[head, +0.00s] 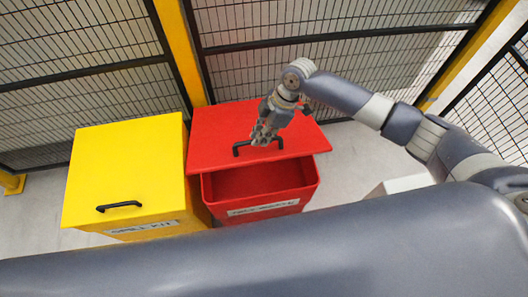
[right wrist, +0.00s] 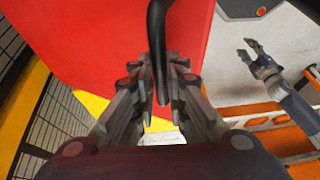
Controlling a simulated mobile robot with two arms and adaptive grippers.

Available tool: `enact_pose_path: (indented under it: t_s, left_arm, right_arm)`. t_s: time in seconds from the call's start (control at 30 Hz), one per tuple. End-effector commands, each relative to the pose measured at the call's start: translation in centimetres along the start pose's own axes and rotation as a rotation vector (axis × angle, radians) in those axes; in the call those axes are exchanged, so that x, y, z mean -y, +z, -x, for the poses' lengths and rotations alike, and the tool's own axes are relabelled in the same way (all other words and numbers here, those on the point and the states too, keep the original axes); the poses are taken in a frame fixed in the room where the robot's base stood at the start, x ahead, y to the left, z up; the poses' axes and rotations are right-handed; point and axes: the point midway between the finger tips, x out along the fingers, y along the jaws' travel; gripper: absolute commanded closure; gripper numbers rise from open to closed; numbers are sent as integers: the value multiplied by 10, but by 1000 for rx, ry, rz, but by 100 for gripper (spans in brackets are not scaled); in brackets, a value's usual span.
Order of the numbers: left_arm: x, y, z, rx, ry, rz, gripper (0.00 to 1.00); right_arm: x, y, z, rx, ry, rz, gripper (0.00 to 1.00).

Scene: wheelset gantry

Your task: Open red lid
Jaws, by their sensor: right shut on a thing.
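The red lid (head: 228,124) of the red bin (head: 260,190) is partly raised, with a dark gap between its front edge and the bin's rim. A black handle (head: 242,149) is on the lid; it also shows in the right wrist view (right wrist: 156,40). My right gripper (head: 260,138) is shut on this handle, which passes between its fingers in the right wrist view (right wrist: 162,95). My left gripper (right wrist: 249,52) shows at the right of that view, its fingers apart and empty. It is outside the head view.
A yellow bin (head: 125,175) with a shut lid and a black handle stands close beside the red bin. A mesh fence (head: 270,70) with yellow posts (head: 180,50) runs behind both. An orange rail (right wrist: 265,125) shows in the right wrist view.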

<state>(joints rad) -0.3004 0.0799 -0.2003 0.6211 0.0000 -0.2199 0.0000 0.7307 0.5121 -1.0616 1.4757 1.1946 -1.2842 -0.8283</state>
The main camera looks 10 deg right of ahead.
Motion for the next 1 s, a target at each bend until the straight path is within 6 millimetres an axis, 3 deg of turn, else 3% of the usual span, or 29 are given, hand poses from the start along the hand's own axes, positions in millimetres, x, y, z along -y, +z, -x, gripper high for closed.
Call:
enact_pose_path:
  t_s: [0.1, 0.3, 0.8, 0.83, 1.0]
  left_arm:
    - [0, 0, 5, 0, 0, 0, 60]
    - [0, 0, 6, 0, 0, 0, 60]
    - [1, 0, 6, 1, -1, 0, 60]
    - [1, 0, 6, 1, -1, 0, 62]
    - [-4, -6, 7, -3, -1, -88, 100]
  right_arm:
    - [-21, -9, 23, -3, 19, 0, 100]
    - [-38, -15, 40, -2, 23, 0, 100]
    - [-44, -15, 44, 1, 21, -2, 100]
    - [-44, -15, 44, 1, 21, -2, 100]
    - [-44, -14, 43, 2, 20, -3, 100]
